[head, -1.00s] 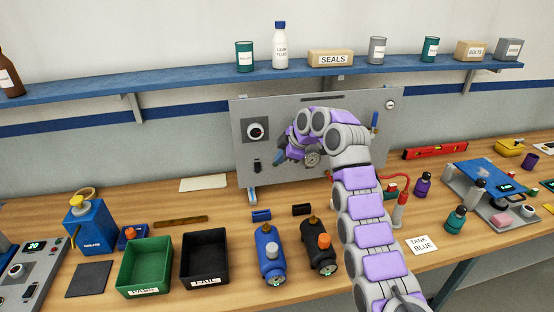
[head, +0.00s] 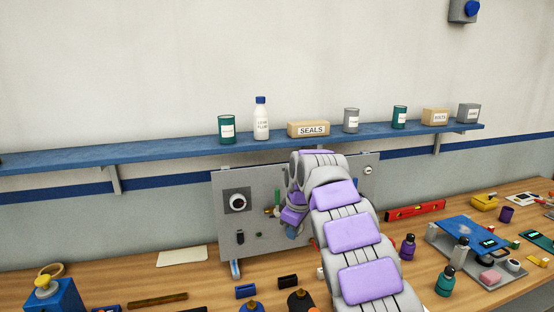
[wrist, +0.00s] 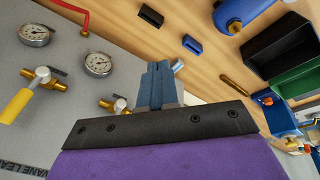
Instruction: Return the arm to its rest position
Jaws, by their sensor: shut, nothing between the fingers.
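My arm rises from the bottom of the head view and bends over in front of the grey test panel (head: 262,190). My gripper (head: 279,209) hangs before the panel in the head view, mostly hidden by my own wrist links. In the wrist view my gripper (wrist: 157,75) shows as two blue-grey fingers pressed together, with nothing between them. The wrist view also shows the panel's face (wrist: 60,100) with two gauges (wrist: 98,64), a yellow-handled valve (wrist: 22,98) and brass fittings.
A blue shelf (head: 165,149) with cans, a bottle and boxes runs above the panel. The wooden bench (head: 190,276) carries black blocks (head: 288,281), a red level (head: 415,210) and a blue-topped stand (head: 465,233). Open wall lies above the shelf.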

